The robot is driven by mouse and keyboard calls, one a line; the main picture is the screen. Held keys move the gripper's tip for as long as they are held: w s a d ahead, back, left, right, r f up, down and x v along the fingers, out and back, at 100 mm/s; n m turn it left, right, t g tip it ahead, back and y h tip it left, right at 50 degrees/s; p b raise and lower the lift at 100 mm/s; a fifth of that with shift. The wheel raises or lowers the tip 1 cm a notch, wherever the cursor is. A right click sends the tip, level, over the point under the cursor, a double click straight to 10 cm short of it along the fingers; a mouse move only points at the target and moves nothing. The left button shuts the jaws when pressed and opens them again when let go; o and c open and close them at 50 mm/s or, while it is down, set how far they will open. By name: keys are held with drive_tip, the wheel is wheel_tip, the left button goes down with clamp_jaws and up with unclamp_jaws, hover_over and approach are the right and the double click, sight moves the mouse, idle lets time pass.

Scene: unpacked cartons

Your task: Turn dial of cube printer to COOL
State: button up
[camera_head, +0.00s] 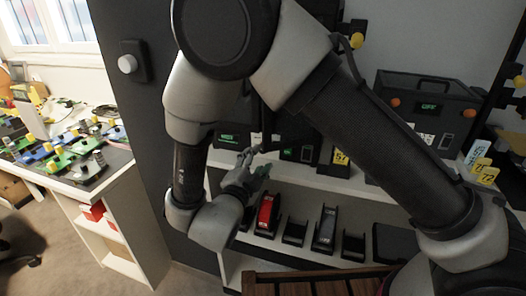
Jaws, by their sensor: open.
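A dark box-shaped machine (432,110) with a top handle, orange knobs and a green-lit display that seems to read OFF stands on the white shelf top at the right. Another dark machine with a small green display (228,137) stands farther left, mostly hidden behind my arm. I cannot tell which one is the cube printer, and no COOL label is readable. My gripper (258,165) is open and appears empty, in front of the shelf's upper edge and below the left machine. It looks apart from both machines.
Below are a red device (266,213) and several black holders. A wooden slatted piece (310,283) is at the bottom. A white table (110,165) with colourful boards is left, beside a dark wall panel with a white knob (127,64).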

drive_tip(key=x, duration=0.5)
drive_tip(key=shift+w+d, duration=0.1)
drive_tip(key=shift+w, duration=0.3)
drive_tip(key=c, duration=1)
drive_tip(key=shift+n, duration=0.3)
drive_tip(key=n, duration=0.3)
drive_tip(key=shift+n, duration=2.6)
